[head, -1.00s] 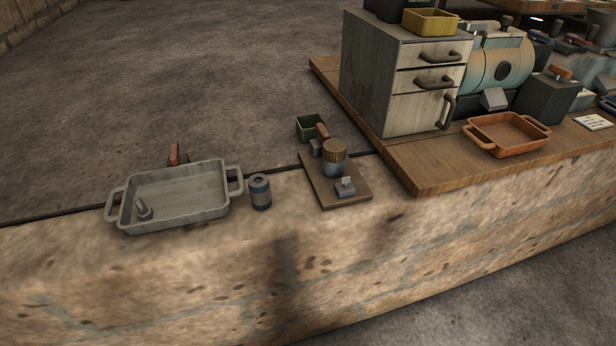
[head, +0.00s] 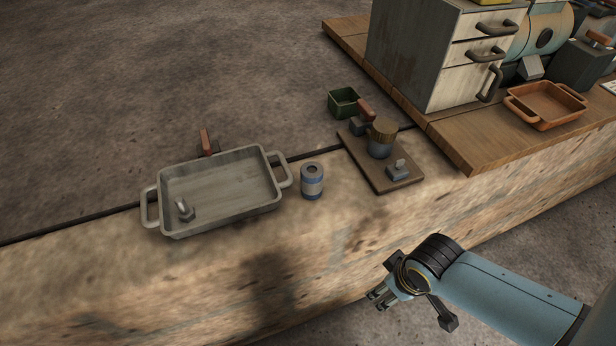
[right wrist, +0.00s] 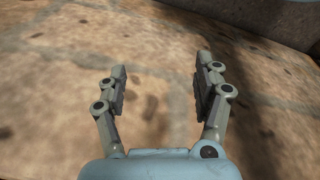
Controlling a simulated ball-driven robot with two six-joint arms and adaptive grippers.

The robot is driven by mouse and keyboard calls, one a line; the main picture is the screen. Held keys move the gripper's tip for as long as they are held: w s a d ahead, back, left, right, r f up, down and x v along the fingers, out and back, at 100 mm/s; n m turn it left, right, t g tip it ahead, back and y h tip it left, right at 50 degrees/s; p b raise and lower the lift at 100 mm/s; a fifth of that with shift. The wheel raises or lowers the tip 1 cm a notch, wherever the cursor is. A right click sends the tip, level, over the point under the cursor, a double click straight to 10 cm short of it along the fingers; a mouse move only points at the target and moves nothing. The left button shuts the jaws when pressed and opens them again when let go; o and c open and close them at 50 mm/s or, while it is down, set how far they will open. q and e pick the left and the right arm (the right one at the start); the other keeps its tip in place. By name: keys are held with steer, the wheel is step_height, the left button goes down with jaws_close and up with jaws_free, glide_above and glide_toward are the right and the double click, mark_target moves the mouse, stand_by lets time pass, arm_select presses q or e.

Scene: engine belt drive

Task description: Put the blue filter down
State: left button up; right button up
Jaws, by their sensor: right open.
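The blue filter (head: 312,182) is a small upright can with blue bands and a pale middle. It stands on the stone ledge just right of the grey tray, apart from it. My right gripper (head: 380,299) is in the lower middle of the head view, in front of the filter and to its right, well apart from it. In the right wrist view the right gripper (right wrist: 159,90) is open, with only stone surface between its fingers. My left gripper is in no view.
The grey tray (head: 222,164) holds a small metal part (head: 184,210). A wooden board (head: 396,184) with a capped cylinder (head: 381,138) lies to the right. A green box (head: 343,103), grey drawer cabinet (head: 436,60) and orange tray (head: 546,107) stand beyond. The front of the ledge is clear.

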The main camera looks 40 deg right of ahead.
steer(key=w+a+r+t+b, duration=0.1)
steer(key=w+r, duration=0.3)
steer(key=r, duration=0.2)
steer(key=w+r+b, duration=0.2)
steer(key=w+r, duration=0.2)
steer(key=r, duration=0.3)
steer(key=n+y+b, duration=0.1)
steer(key=n+y, duration=0.2)
steer(key=n, duration=0.1)
glide_toward(317, 172)
step_height(317, 172, down, 3)
steer(key=shift+t, duration=0.4)
steer(key=x, duration=0.1)
steer(key=b+x, duration=0.1)
steer(key=x, duration=0.2)
steer(key=shift+w+a+f, duration=0.15)
steer(key=shift+a+f, duration=0.05)
steer(key=shift+a, duration=0.1)
steer(key=b+x, duration=0.2)
steer(key=x, duration=0.3)
steer(key=shift+w+f, duration=0.2)
steer(key=shift+f, duration=0.05)
steer(key=shift+c, duration=0.4)
jaws_close()
steer(key=shift+r, duration=0.15)
